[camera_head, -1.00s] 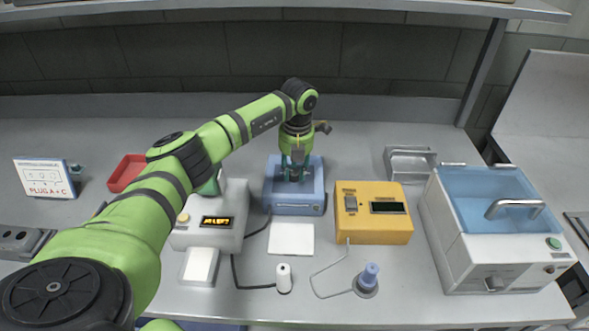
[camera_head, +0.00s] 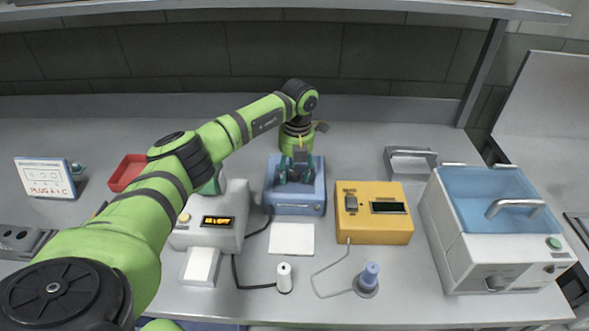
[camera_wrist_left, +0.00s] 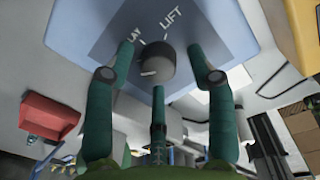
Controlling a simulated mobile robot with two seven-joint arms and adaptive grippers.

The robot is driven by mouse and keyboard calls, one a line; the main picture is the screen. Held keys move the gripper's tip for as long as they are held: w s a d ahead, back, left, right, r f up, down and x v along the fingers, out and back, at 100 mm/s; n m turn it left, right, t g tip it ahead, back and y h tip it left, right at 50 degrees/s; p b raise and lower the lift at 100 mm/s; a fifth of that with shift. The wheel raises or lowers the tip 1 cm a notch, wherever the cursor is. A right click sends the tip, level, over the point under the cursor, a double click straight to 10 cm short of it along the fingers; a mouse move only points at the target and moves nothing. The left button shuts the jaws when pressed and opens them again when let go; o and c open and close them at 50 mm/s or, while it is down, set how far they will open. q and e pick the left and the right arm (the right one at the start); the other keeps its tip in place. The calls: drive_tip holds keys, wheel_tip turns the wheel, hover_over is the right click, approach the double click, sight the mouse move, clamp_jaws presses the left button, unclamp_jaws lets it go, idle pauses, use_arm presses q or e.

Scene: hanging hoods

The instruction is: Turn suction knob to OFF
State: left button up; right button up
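A dark round knob with a pale pointer mark (camera_wrist_left: 157,62) sits on a blue panel in the left wrist view. The words LAY and LIFT are printed beside it; I see no suction or OFF label. The panel belongs to the blue box (camera_head: 294,208) at the middle of the bench in the head view. My left gripper (camera_head: 295,174) is over the top of this box. In the wrist view its green fingers (camera_wrist_left: 163,77) are spread apart around the knob, with gaps between them and it. My right gripper is not in view.
A white device with a lit display (camera_head: 217,222) stands left of the blue box, and a yellow box with a switch (camera_head: 373,225) right of it. A white bath with a blue lid (camera_head: 497,262) is far right. Cables and a white pad (camera_head: 291,239) lie in front.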

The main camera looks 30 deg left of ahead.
sight(296, 173)
use_arm(q)
drive_tip(key=shift+w+r, duration=0.1)
drive_tip(key=shift+r, duration=0.1)
wheel_tip(296, 173, up, 12)
drive_tip(key=shift+d+f, duration=0.15)
drive_tip(key=shift+d, duration=0.15)
idle(0.6)
